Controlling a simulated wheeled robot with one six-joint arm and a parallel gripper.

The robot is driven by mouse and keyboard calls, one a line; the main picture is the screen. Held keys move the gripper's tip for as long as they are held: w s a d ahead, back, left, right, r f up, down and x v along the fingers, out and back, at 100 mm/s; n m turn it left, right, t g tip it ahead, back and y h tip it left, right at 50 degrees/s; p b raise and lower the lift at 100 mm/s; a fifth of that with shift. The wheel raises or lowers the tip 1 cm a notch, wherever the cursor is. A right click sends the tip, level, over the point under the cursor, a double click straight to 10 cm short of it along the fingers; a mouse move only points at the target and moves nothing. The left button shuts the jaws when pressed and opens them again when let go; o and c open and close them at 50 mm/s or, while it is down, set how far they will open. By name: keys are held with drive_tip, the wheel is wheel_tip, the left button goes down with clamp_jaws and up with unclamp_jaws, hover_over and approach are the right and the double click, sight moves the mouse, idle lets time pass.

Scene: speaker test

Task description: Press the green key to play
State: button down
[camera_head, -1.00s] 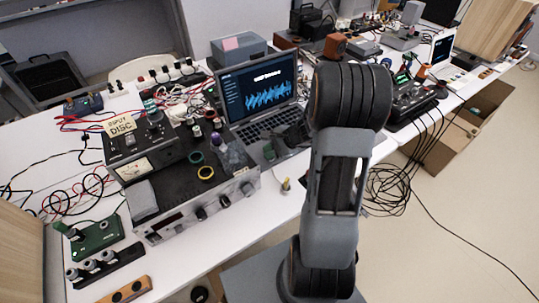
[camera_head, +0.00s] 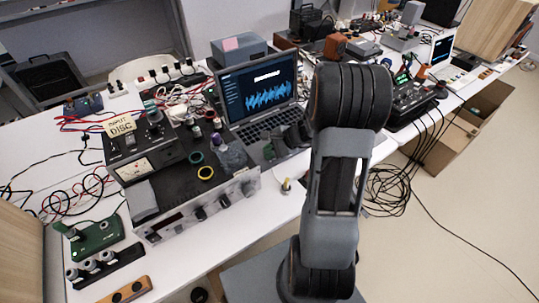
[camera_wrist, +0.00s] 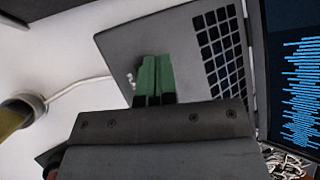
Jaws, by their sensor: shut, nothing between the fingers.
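An open laptop (camera_head: 262,98) with a blue waveform on its screen stands on the white table, left of my arm. My gripper (camera_head: 268,152) is at the laptop's front edge, partly hidden by my arm. In the wrist view my gripper's green fingertips (camera_wrist: 155,75) are together, with nothing between them. They appear over the grey palm rest (camera_wrist: 125,50), beside the dark keys (camera_wrist: 218,48). Whether they touch the laptop I cannot tell. I cannot pick out a green key on the laptop; part of its keyboard is hidden by my gripper and arm.
A black amplifier (camera_head: 190,205) with loose rings on top stands left of the laptop. A yellow-tipped plug (camera_head: 286,186) stands near the table's front edge; it also shows in the wrist view (camera_wrist: 15,115). A green box (camera_head: 97,236) sits at the front left. Cables clutter the table.

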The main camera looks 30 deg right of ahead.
sight(269, 156)
drive_tip(key=shift+f, duration=0.1)
idle(0.6)
drive_tip(key=shift+f+b, duration=0.35)
drive_tip(key=shift+b, duration=0.2)
drive_tip(key=shift+f+b, duration=0.3)
drive_tip(key=shift+b, duration=0.05)
idle(0.3)
drive_tip(key=shift+r, duration=0.15)
drive_tip(key=shift+r+p, duration=0.55)
drive_tip(key=shift+r, duration=0.1)
wheel_tip(269, 156, up, 6)
drive_tip(key=p, duration=0.4)
idle(0.7)
